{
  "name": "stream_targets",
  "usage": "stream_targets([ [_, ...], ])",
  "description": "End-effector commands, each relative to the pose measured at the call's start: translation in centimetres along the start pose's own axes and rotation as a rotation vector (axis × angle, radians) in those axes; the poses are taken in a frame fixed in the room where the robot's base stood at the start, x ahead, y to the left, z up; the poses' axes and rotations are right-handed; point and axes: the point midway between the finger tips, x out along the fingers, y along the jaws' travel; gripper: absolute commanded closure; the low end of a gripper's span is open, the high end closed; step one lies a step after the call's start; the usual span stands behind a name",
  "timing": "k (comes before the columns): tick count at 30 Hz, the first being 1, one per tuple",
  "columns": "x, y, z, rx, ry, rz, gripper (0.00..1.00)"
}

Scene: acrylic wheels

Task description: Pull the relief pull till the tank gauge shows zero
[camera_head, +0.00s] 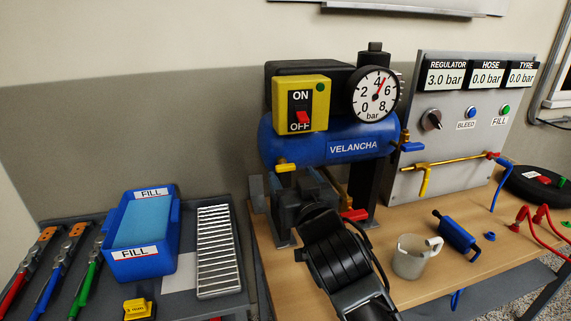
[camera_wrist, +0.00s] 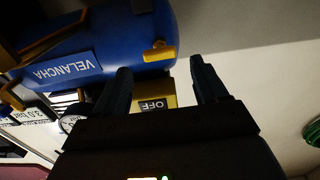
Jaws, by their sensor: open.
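The blue tank (camera_head: 306,143) marked VELANCHA stands on the bench. Its round gauge (camera_head: 374,94) has a red needle between 4 and 6 bar, not at zero. A small yellow handle (camera_head: 286,167) sits low on the tank's front left; it also shows in the wrist view (camera_wrist: 159,51). I cannot tell for certain that it is the relief pull. A red lever (camera_head: 355,215) sits below the tank. My gripper (camera_head: 306,180) is in front of the tank, just right of the yellow handle in the head view. In the wrist view its fingers (camera_wrist: 161,78) are apart, with nothing visible between them.
A yellow ON/OFF switch box (camera_head: 316,90) is above the tank. A grey valve panel (camera_head: 462,170) stands to the right. A mug (camera_head: 409,262) and blue cylinder (camera_head: 457,236) are right of my arm. A blue FILL bin (camera_head: 167,262) and tools lie on the left cart.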

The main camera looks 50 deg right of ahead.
Motion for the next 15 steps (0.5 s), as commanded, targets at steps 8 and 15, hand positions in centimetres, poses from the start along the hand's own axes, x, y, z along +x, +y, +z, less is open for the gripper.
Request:
stream_targets([
  [8,4.3,0.0,-0.2,-0.001,0.001,0.0,0.28],
  [15,5.9,0.0,-0.1,-0.001,0.001,0.0,0.28],
])
